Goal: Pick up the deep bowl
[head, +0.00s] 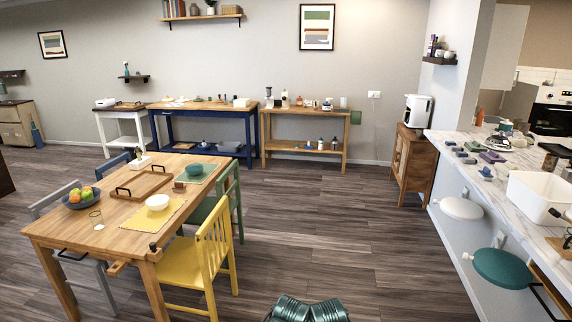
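Several bowls show in the head view, and I cannot tell which is the deep bowl. A white bowl (157,202) sits upright on a yellow placemat (141,216) on the wooden dining table (112,240). A teal bowl (194,170) sits on a green placemat (207,173) at the table's far right corner. A dark blue bowl (82,204) at the table's left side holds fruit. No gripper can be made out, so their states are hidden.
A yellow chair (213,245) and a green chair (231,190) stand at the table's right side. A tray (141,184) and a glass (96,220) are on it. A cane cabinet (414,160) stands by the marble counter (470,175). The middle floor is clear.

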